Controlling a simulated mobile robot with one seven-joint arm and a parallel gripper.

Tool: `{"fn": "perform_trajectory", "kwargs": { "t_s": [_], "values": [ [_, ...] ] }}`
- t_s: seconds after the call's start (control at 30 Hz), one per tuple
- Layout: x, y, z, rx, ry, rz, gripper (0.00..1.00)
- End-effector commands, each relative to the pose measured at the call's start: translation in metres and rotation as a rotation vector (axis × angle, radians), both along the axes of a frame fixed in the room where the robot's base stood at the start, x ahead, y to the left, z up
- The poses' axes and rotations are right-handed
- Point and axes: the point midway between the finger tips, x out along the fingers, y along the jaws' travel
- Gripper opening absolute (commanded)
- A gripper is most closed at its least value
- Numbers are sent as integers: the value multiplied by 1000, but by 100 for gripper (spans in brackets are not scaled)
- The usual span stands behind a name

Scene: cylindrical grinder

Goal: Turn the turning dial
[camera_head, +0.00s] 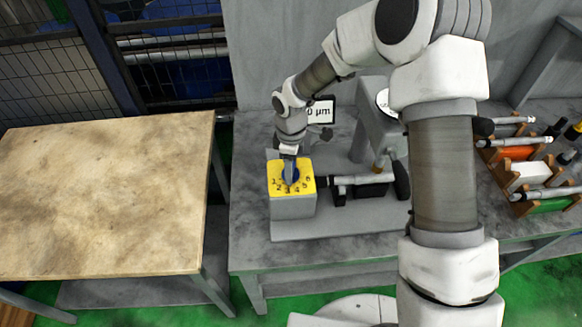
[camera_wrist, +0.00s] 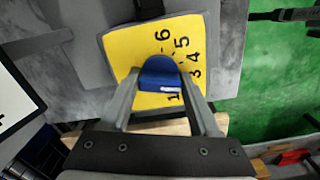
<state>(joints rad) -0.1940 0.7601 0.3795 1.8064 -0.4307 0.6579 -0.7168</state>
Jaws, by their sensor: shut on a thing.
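The turning dial is a blue knob (camera_wrist: 160,74) on a yellow plate (camera_wrist: 128,48) printed with black numbers. In the head view the yellow plate (camera_head: 304,166) tops a grey box on the grey bench, and the blue dial (camera_head: 284,174) is partly hidden by my gripper (camera_head: 290,178). My gripper comes down on the dial from above. In the wrist view my gripper's two fingers (camera_wrist: 158,90) are on either side of the blue knob, shut on it. A small white mark shows on the knob close to the number 1. Some numbers are hidden.
Beside the box, a grey-and-black measuring device (camera_head: 360,180) stands on the bench (camera_head: 250,240). A small display (camera_head: 320,111) is behind it. A rack with handled tools (camera_head: 530,180) is at right. A wooden table (camera_head: 100,195) is at left, across a gap.

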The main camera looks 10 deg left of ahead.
Motion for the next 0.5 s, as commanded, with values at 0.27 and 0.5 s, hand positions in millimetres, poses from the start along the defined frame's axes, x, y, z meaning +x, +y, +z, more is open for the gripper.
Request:
{"fn": "perform_trajectory", "kwargs": {
  "t_s": [0.27,0.5],
  "values": [
    [1,0,1,0,-1,24,7],
    [1,0,1,1,-2,22,64]
  ]
}}
